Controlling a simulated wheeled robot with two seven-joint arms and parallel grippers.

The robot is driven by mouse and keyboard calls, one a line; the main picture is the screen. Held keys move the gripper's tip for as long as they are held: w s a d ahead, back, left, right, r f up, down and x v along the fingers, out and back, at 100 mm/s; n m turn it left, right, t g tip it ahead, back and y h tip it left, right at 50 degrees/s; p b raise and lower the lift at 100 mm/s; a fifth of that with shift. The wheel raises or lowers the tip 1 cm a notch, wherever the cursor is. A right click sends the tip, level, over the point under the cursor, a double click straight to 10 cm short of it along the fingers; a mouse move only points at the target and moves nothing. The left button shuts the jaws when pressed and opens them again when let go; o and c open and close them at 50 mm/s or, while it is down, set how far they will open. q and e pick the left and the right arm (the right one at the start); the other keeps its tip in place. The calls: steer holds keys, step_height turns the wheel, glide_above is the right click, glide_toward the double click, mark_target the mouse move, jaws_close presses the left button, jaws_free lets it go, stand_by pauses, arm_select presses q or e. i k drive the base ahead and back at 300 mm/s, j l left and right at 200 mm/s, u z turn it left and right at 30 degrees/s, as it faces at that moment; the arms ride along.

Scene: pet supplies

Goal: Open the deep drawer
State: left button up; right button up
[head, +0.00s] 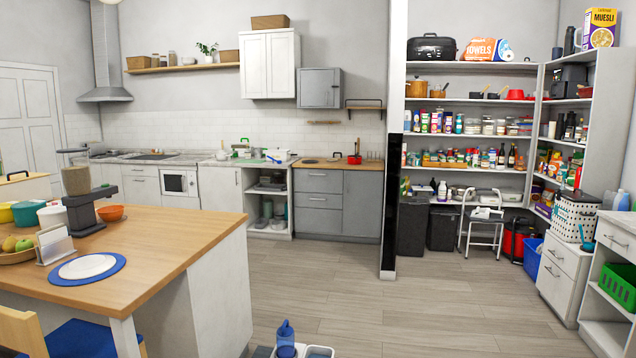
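Several drawers show, and I cannot tell which one is the deep drawer. A grey base unit in the middle has a stack of drawers; its bottom drawer (318,222) is the tallest of that stack and looks shut. At the right, a white cabinet has a smaller upper drawer (562,255) and a taller lower drawer (556,288), both looking shut. Neither of my grippers is in view.
A wooden-topped island (180,235) fills the left front, with a blue chair (80,338) before it. Open wood floor (400,300) lies in the middle. A step stool (482,232) stands by the pantry shelves.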

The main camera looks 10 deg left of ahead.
mark_target(306, 180)
steer(key=i+l, duration=0.2)
steer(key=i+l+u, duration=0.1)
steer(key=l, duration=0.3)
steer(key=i+l, duration=0.4)
steer(key=i, duration=0.55)
steer(key=i+l, duration=0.15)
steer(key=i, duration=0.55)
steer(key=i+l, duration=0.15)
steer(key=i, duration=2.75)
steer(key=i+u, duration=0.25)
steer(key=i, duration=0.2)
steer(key=i+u, duration=0.3)
steer(key=i, duration=0.2)
steer(key=i+l+u, duration=0.25)
steer(key=i, duration=0.2)
steer(key=i+l+u, duration=0.25)
steer(key=i, duration=0.2)
steer(key=i+j+u, duration=0.15)
steer(key=i+u, duration=0.85)
steer(key=i+z, duration=0.25)
steer(key=i, duration=0.2)
steer(key=i+j+z, duration=0.25)
steer(key=i, duration=0.2)
steer(key=l, duration=0.1)
